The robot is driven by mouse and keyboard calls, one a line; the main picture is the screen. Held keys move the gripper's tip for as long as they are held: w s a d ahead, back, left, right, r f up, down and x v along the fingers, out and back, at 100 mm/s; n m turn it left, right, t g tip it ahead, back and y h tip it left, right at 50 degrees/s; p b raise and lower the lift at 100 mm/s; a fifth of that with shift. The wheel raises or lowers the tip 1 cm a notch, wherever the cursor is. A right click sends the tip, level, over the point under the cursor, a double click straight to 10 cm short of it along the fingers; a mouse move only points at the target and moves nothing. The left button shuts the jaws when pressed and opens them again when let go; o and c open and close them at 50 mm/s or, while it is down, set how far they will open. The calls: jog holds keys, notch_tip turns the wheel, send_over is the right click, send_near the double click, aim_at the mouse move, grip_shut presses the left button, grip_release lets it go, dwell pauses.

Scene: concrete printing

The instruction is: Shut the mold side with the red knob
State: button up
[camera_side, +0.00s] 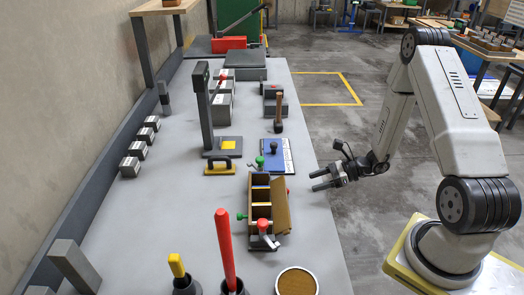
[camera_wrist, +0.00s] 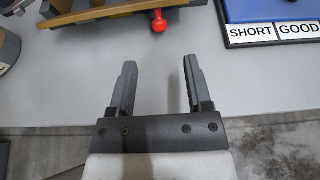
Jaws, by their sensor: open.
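The wooden mold (camera_side: 261,181) is a box with several compartments on the grey bench. Its right side panel (camera_side: 282,207) leans outward, away from the box. The panel's edge shows at the top left of the wrist view (camera_wrist: 110,14), with a small red knob (camera_wrist: 158,22) sticking out toward my gripper. In the side view only a bit of red at the panel's far end may be this knob. My gripper (camera_side: 314,181) is open and empty at the bench's right edge, right of the mold. In the wrist view the knob lies ahead of the fingers (camera_wrist: 159,62), apart from them.
A larger red ball (camera_side: 264,224) tops a grey clamp at the mold's near end. Green knobs (camera_side: 260,161) stand by the mold. A blue board (camera_wrist: 265,22) marked SHORT and GOOD lies right of the knob. Bare bench lies between fingers and knob.

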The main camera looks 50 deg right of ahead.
aim_at(289, 190)
jog(key=shift+w, duration=0.1)
jog(key=shift+x, duration=3.8)
grip_shut()
